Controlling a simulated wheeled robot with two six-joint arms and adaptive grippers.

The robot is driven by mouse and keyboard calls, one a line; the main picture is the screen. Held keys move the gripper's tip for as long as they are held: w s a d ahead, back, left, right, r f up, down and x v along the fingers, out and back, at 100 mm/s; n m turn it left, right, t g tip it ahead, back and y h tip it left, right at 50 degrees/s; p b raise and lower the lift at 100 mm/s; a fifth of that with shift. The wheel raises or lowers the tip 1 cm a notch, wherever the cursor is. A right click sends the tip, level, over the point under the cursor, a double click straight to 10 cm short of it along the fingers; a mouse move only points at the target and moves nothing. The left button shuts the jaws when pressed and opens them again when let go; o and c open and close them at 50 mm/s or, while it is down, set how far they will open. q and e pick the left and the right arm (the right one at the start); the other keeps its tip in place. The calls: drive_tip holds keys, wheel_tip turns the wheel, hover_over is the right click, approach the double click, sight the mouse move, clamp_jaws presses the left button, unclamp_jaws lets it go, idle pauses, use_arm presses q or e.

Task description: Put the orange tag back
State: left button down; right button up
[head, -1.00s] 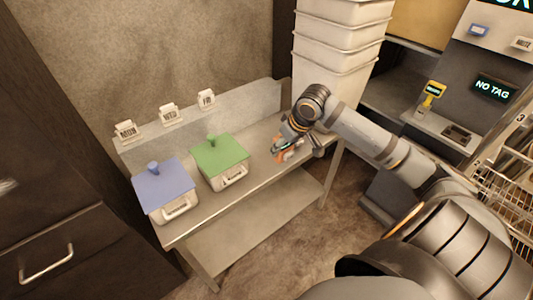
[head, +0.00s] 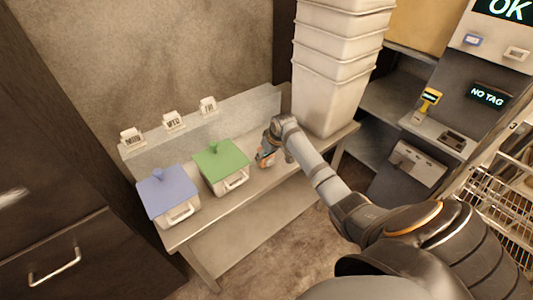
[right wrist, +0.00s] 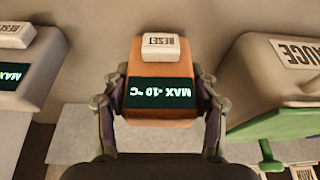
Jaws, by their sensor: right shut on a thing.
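The orange tag (right wrist: 160,85) is in my right gripper (right wrist: 160,100), with a finger on each of its sides. It has a white RESET button and a dark display reading MAX -10 °C, upside down in the right wrist view. In the head view the right gripper (head: 266,148) and the tag (head: 264,160) are over the bench, just right of the green-lidded box (head: 222,160). I cannot tell whether the tag touches the bench. My left gripper is not in view.
A blue-lidded box (head: 167,195) stands on the bench (head: 205,222). Stacked white bins (head: 330,90) stand at its right end. Day cards line the back ledge. A yellow device (head: 430,98) sits by the NO TAG display (head: 489,94). A pale RESET device (right wrist: 25,75) is left in the wrist view.

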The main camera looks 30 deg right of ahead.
drive_tip(key=shift+f, duration=0.3)
drive_tip(key=shift+f, duration=0.15)
drive_tip(key=o, duration=1.3)
drive_tip(key=b+v, duration=0.1)
drive_tip(key=v, duration=1.1)
